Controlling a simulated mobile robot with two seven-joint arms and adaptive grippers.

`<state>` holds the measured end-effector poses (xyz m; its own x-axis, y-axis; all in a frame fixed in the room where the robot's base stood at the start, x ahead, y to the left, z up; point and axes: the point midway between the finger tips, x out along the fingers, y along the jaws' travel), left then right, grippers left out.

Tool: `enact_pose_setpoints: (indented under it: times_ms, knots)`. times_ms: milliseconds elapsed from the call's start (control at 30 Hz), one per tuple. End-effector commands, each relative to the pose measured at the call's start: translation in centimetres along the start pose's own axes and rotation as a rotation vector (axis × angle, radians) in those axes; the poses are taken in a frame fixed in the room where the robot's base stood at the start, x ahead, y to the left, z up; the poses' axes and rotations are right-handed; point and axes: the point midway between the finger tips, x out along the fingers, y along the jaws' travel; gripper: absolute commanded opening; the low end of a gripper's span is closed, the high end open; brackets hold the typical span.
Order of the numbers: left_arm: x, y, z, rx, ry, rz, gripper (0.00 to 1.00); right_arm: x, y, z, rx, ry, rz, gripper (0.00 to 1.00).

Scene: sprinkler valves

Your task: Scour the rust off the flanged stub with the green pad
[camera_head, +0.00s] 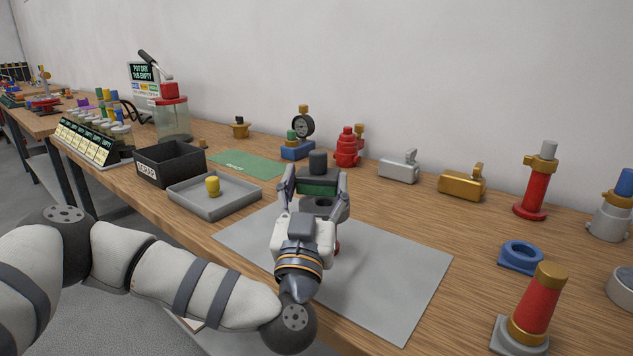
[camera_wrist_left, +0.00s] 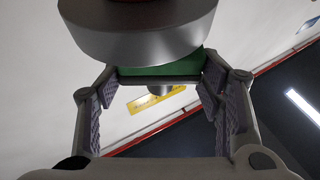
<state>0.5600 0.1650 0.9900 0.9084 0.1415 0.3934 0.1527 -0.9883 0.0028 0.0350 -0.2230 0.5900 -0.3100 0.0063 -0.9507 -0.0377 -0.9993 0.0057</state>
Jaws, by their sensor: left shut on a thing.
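My left gripper (camera_head: 317,184) is shut on the green pad (camera_head: 318,190), one finger on each side. The pad has a dark grey knob (camera_head: 318,159) standing up on top; the pad also shows between the fingers in the left wrist view (camera_wrist_left: 158,69). Just below the pad is a grey round flange, seen large in the left wrist view (camera_wrist_left: 145,38), which seems to be the flanged stub. A sliver of its red body (camera_head: 338,247) shows beside my gripper; the rest is hidden. I cannot tell whether pad and flange touch, and no rust is discernible. My right gripper is not in view.
A grey mat (camera_head: 400,290) lies under my gripper. To the left are a grey tray (camera_head: 240,202) with a yellow piece (camera_head: 212,186), a black box (camera_head: 150,170) and a green mat (camera_head: 246,164). Several fittings, including a red-and-brass cone (camera_head: 535,305), stand to the right.

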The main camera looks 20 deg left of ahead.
Motion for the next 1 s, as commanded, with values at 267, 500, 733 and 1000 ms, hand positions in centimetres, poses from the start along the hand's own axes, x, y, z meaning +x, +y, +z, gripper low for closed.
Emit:
enact_pose_setpoints:
  times_ms: [267, 500, 733, 1000]
  knots:
    - [0.1, 0.0, -0.2, -0.001, 0.002, 0.000, 0.39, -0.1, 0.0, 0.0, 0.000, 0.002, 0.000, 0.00]
    - [0.0, 0.0, 0.0, 0.000, 0.001, 0.000, 0.39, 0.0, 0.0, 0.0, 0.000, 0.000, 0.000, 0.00]
    - [-0.2, 0.0, 0.5, 0.000, 0.000, 0.001, 0.39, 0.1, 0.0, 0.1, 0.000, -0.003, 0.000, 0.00]
    - [-0.4, 0.0, 1.0, 0.001, 0.000, 0.001, 0.39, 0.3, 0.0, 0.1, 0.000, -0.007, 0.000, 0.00]
